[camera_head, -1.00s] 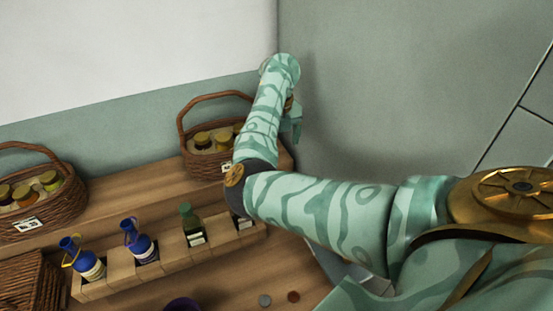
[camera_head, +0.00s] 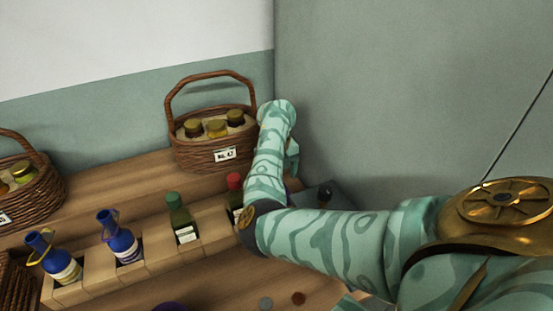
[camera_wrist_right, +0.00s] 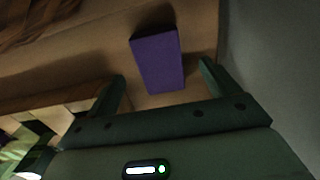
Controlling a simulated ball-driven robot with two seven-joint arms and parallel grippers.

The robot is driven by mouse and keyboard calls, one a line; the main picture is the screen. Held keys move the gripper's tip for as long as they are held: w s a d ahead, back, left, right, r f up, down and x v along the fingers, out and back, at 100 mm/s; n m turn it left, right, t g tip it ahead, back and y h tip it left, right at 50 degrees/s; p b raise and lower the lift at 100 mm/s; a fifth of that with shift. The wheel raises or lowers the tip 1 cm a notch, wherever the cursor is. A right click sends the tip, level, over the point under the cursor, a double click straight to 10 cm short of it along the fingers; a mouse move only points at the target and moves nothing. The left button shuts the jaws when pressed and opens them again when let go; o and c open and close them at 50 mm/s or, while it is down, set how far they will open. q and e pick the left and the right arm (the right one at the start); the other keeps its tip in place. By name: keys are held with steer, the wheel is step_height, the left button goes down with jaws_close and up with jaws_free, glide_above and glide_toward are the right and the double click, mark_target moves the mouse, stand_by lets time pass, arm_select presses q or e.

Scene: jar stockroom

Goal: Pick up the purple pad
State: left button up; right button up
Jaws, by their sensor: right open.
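The purple pad (camera_wrist_right: 158,60) is a small rectangular block lying on the wooden shelf in the right wrist view. My right gripper (camera_wrist_right: 162,75) is open, with one finger on each side of the pad's near end and nothing held. Gaps show between the pad and both fingers; I cannot tell how high the fingers are above the shelf. In the head view my right arm reaches to the shelf's right end, its gripper (camera_head: 292,155) mostly hidden behind the arm. The pad is hidden there. My left gripper is out of view.
A wicker basket of jars (camera_head: 215,155) stands just left of my right forearm. A slotted wooden rack (camera_head: 155,262) holds blue, green and red-capped bottles in front. Another basket (camera_head: 30,190) is at far left. A grey wall (camera_head: 400,90) closes the right side.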

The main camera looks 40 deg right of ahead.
steer(key=f, duration=0.1)
steer(key=f+b, duration=0.1)
steer(key=f, duration=0.3)
steer(key=shift+s+a+b, duration=0.15)
steer(key=shift+s+b, duration=0.2)
steer(key=shift+b, duration=0.05)
steer(key=shift+r, duration=0.1)
steer(key=c, duration=1.1)
